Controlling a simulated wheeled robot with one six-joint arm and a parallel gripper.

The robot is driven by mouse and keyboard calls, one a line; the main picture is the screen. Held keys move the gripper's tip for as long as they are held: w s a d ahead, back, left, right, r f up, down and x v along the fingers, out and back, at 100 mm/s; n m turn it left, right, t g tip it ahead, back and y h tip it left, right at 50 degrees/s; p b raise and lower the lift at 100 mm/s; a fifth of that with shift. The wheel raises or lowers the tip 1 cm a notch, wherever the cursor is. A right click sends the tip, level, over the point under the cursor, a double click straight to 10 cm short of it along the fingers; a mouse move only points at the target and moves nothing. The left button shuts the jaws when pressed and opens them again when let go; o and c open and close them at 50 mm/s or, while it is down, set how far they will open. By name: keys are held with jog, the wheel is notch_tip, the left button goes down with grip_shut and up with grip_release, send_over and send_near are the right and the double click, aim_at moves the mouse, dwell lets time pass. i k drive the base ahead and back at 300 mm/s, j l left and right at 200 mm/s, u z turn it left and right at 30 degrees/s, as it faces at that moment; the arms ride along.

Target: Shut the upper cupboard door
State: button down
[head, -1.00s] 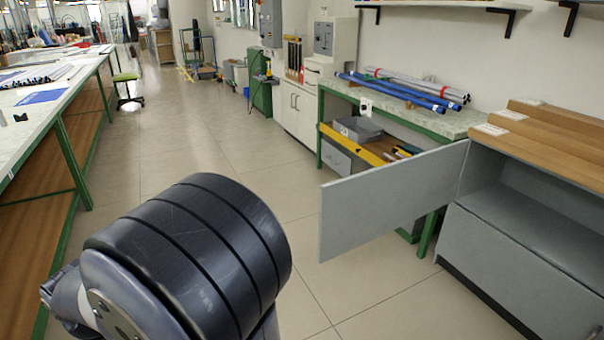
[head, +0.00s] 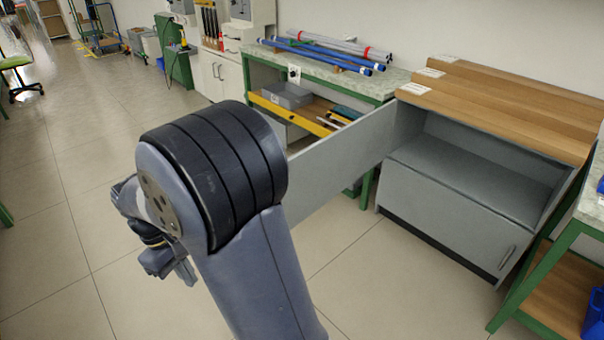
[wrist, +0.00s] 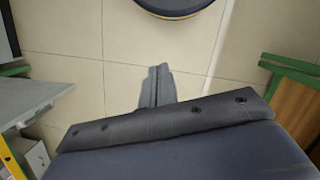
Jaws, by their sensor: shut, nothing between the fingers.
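The upper cupboard door (head: 340,157) is a flat grey panel. It stands wide open, sticking out from the left side of the grey cupboard (head: 397,215), and its free end is hidden behind my arm. The upper compartment (head: 475,172) is open and looks empty. My gripper (head: 190,277) is shut and empty, left of the door and apart from it. In the wrist view my gripper (wrist: 158,72) points over bare floor tiles. A grey panel (wrist: 60,98) at the left there looks like the door.
The lower cupboard door (head: 455,202) is shut. Wooden boards (head: 510,100) lie on top. A green-framed bench (head: 390,88) with blue and grey rods stands behind the door. Another green-framed table (head: 540,265) is at the right. The floor in front of the cupboard is clear.

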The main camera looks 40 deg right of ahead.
aim_at(319, 172)
jog(key=i+l+z, duration=0.35)
jog(key=i+l, duration=0.15)
jog(key=i+l+z, duration=0.35)
jog(key=i, duration=0.25)
